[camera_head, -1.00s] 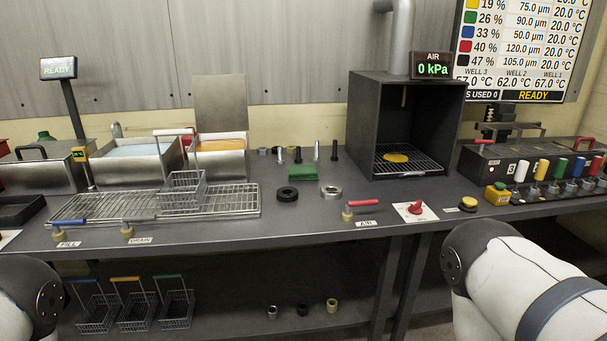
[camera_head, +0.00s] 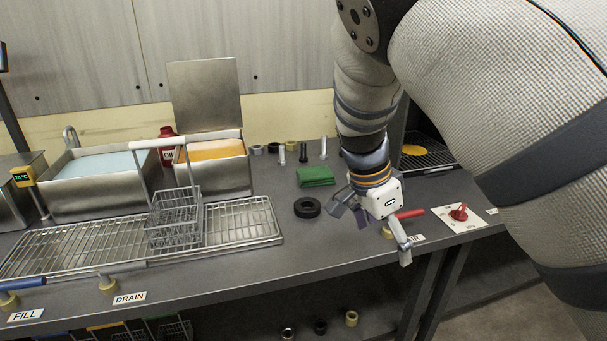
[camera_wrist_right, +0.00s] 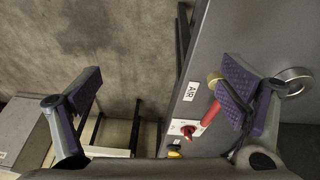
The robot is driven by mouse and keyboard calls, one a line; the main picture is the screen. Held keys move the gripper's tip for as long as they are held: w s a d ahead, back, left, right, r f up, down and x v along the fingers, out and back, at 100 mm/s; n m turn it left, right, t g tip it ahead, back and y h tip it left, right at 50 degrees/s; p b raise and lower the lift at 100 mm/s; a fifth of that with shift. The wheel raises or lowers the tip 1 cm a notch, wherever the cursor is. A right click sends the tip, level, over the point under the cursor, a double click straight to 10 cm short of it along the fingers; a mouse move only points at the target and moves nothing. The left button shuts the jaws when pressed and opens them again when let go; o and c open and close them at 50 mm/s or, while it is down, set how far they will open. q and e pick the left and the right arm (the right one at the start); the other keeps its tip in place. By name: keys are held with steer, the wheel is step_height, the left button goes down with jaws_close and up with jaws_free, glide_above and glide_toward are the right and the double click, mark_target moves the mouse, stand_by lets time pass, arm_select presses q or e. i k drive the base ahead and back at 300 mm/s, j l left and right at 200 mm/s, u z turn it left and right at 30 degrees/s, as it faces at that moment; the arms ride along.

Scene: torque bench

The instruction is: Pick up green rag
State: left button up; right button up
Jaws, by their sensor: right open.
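The green rag (camera_head: 316,176) lies folded flat on the grey bench, behind the black ring and left of my right gripper in the head view. My right gripper (camera_head: 371,232) is open and empty over the bench's front edge, near the red-handled air valve. The rag is apart from its fingers. In the right wrist view the open fingers (camera_wrist_right: 165,90) straddle the bench edge and floor, and the rag does not show there. My left gripper is not in view.
A black ring (camera_head: 307,207) lies just in front of the rag. Upright bolts (camera_head: 303,152) stand behind it. The wire basket (camera_head: 174,222) sits on a rack to the left. The red-handled valve (camera_wrist_right: 211,112) and a steel ring (camera_wrist_right: 295,82) are close to my right fingers.

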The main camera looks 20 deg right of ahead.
mark_target(316, 176)
steer(key=i, duration=1.25)
